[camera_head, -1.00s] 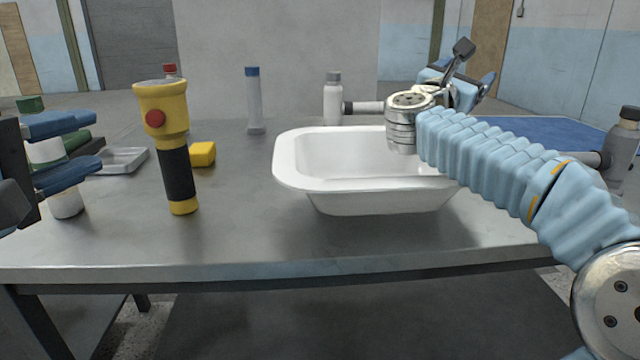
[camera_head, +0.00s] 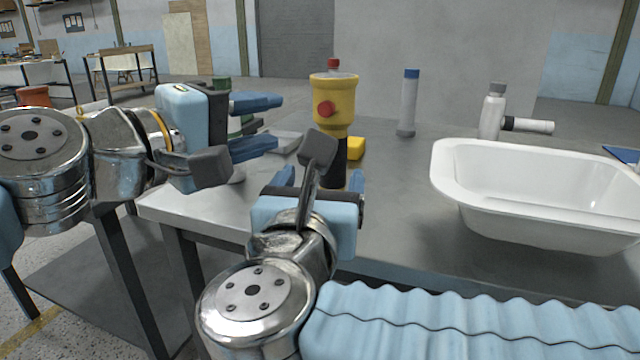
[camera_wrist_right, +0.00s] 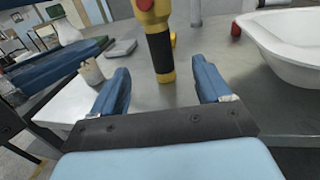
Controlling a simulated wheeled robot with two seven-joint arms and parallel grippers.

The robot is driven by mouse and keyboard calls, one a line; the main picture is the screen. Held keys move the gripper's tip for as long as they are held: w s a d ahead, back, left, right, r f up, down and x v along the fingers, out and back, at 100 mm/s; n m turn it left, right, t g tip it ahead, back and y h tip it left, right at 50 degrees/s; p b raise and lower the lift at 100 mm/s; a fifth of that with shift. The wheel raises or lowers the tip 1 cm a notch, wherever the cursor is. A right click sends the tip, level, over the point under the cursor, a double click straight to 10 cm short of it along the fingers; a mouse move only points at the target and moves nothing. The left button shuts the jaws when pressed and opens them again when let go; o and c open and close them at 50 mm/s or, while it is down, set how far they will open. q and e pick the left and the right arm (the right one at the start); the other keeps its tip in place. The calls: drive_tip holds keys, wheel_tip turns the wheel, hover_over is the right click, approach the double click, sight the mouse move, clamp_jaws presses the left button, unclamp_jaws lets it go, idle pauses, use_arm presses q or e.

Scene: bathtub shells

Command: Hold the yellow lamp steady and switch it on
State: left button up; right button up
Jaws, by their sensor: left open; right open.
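The yellow lamp (camera_head: 341,91) stands upright on the metal table, with a black handle and a red button (camera_head: 326,108) on its head. My right gripper (camera_head: 321,178) is open and empty, low in front of the lamp. In the right wrist view the black handle (camera_wrist_right: 160,52) lines up with the gap between my right fingers (camera_wrist_right: 161,68), seemingly just beyond the tips; the lamp's top is cut off there. My left gripper (camera_head: 268,123) is open, left of the lamp and apart from it. My right wrist's camera bracket hides part of the handle in the head view.
A white basin (camera_head: 470,203) stands at the right. A yellow block (camera_head: 356,148) and a blue-capped tube (camera_head: 406,105) are behind the lamp. A grey tray (camera_head: 286,142) and a green-capped container (camera_head: 220,84) are behind my left gripper.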

sight(326, 109)
drive_tip(key=w, duration=0.4)
drive_tip(key=w+d, duration=0.1)
drive_tip(key=w, duration=0.8)
drive_tip(key=shift+w+d+f, duration=0.1)
drive_tip(key=shift+w+d, duration=0.05)
drive_tip(key=shift+w, duration=0.1)
drive_tip(key=c, duration=1.2)
use_arm(q)
clamp_jaws()
use_arm(e)
drive_tip(key=shift+c, duration=0.2)
